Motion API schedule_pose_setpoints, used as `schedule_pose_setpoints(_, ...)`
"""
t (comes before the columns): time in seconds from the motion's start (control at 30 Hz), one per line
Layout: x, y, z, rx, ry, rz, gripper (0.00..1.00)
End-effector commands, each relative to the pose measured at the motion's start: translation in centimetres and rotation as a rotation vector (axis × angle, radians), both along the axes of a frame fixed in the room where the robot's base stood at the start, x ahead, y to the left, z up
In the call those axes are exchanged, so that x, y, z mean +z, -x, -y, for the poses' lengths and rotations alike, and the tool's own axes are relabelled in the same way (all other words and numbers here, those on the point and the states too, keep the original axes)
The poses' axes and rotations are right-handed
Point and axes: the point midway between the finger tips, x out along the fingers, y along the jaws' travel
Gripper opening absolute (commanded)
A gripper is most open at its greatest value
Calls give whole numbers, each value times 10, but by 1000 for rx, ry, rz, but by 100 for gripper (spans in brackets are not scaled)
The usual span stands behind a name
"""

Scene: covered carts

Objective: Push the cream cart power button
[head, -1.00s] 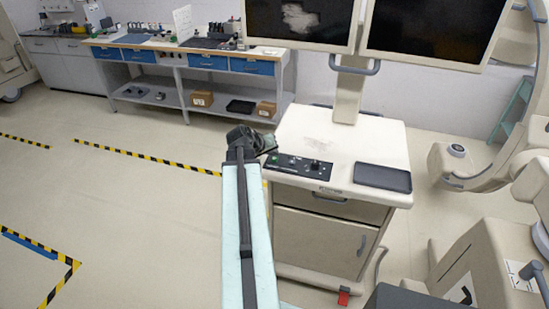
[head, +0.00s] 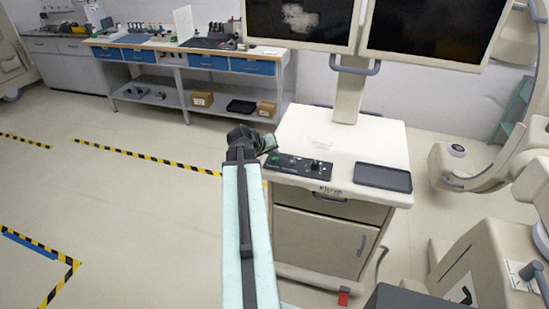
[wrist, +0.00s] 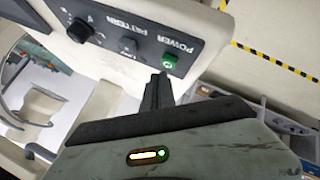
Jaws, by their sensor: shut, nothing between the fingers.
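The cream cart (head: 320,135) stands in the middle of the head view, with a black control panel (head: 305,167) along its front left edge. The green power button (wrist: 170,60) is at the right end of the panel in the wrist view, under the label POWER. It shows small and green in the head view (head: 275,158). My gripper (head: 270,146) is at the panel's left end, beside the button. In the wrist view its shut, empty fingertips (wrist: 163,76) point at the panel just below the button. I cannot tell whether they touch it.
A black tray (head: 383,177) lies on the cart top to the right. Two monitors (head: 300,22) stand above the cart. A workbench (head: 180,65) lines the back wall. Cream equipment (head: 490,255) crowds the right side; the floor at left is clear.

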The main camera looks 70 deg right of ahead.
Motion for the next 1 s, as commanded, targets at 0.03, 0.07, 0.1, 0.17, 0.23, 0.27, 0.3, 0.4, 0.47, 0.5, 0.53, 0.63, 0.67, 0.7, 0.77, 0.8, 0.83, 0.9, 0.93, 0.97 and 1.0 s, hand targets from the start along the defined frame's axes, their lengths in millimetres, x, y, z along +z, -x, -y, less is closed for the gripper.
schedule_pose_setpoints(0.03, -2, 0, 0, 0, 0, 0, 0)
schedule_pose_setpoints(0.07, -3, 0, 0, 0, 0, 0, 0)
schedule_pose_setpoints(0.1, -5, 0, 0, 0, 0, 0, 0)
schedule_pose_setpoints(0.17, -8, 0, 0, 0, 0, 0, 0)
schedule_pose_setpoints(0.23, -10, 0, 0, 0, 0, 0, 0)
schedule_pose_setpoints(0.27, -10, 0, 0, 0, 0, 0, 0)
schedule_pose_setpoints(0.3, -9, 0, 0, 0, 0, 0, 0)
schedule_pose_setpoints(0.4, -9, 0, 0, 0, 0, 0, 0)
schedule_pose_setpoints(0.47, -9, 0, 0, 0, 0, 0, 0)
schedule_pose_setpoints(0.5, -9, 0, 0, 0, 0, 0, 0)
schedule_pose_setpoints(0.53, -9, 0, 0, 0, 0, 0, 0)
schedule_pose_setpoints(0.63, -10, 0, 0, 0, 0, 0, 0)
schedule_pose_setpoints(0.67, -10, 0, 0, 0, 0, 0, 0)
schedule_pose_setpoints(0.7, -11, 0, 0, 0, 0, 0, 0)
schedule_pose_setpoints(0.77, -12, 0, 0, 0, 0, 0, 0)
schedule_pose_setpoints(0.8, -12, 0, 0, 0, 0, 0, 0)
schedule_pose_setpoints(0.83, -13, 1, 0, 0, 0, 0, 0)
schedule_pose_setpoints(0.9, -13, 0, 0, 0, 0, 0, 0)
schedule_pose_setpoints(0.93, -14, 0, 0, 0, 0, 0, 0)
schedule_pose_setpoints(0.97, -13, 0, 0, 0, 0, 0, 0)
schedule_pose_setpoints(1.0, -13, 0, 0, 0, 0, 0, 0)
